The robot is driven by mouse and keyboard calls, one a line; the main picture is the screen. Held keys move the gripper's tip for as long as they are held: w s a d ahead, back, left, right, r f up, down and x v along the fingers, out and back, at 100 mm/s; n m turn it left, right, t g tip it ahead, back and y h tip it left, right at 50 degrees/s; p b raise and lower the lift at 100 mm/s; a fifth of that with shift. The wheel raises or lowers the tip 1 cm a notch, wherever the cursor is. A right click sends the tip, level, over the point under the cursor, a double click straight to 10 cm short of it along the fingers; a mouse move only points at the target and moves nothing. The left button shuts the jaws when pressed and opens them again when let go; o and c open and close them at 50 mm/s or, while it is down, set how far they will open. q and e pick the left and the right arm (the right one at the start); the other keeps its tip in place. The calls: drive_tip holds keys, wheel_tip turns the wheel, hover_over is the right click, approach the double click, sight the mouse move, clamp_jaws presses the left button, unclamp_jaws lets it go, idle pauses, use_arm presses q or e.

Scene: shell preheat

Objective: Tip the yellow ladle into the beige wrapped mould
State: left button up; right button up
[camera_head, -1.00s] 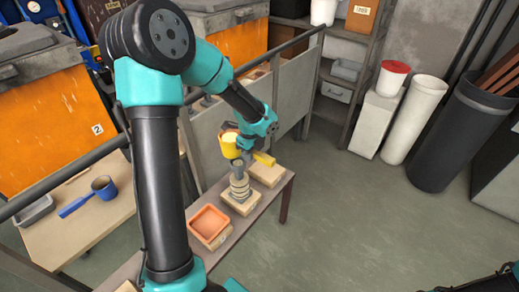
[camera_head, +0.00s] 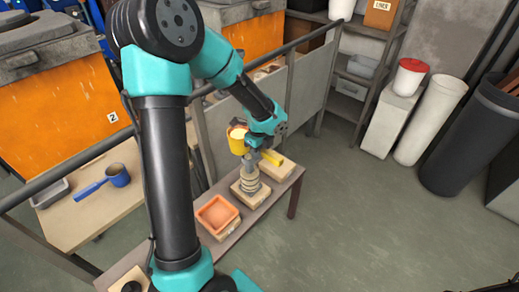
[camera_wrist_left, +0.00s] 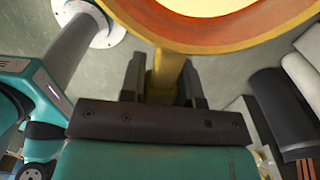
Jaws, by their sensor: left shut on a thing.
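The yellow ladle (camera_head: 237,143) is held above the low bench. Its cup looks upright, with a pale-orange fill showing in the wrist view (camera_wrist_left: 240,12). My left gripper (camera_wrist_left: 162,82) is shut on the ladle's yellow handle, just behind the cup; in the head view it (camera_head: 257,149) is partly hidden by my wrist. The beige wrapped mould (camera_head: 249,184), a ringed upright piece with a grey top, stands on a wooden block beneath and slightly right of the cup. The cup is apart from the mould. My right gripper is not in view.
An orange square tray (camera_head: 217,213) sits on the bench, in front of the mould. A beige block (camera_head: 276,170) lies behind it. A blue ladle (camera_head: 117,175) rests on the left table. A railing and grey panel (camera_head: 301,98) stand behind the bench. Open floor lies right.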

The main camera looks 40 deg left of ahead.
use_arm(q)
drive_tip(key=shift+s+f+g, duration=0.15)
drive_tip(key=shift+f+g, duration=0.35)
drive_tip(key=shift+f, duration=0.4)
drive_tip(key=shift+s+f+g, duration=0.1)
drive_tip(key=shift+f+g, duration=0.4)
drive_tip(key=shift+f, duration=0.4)
drive_tip(key=shift+s+g, duration=0.1)
drive_tip(key=shift+g, duration=1.1)
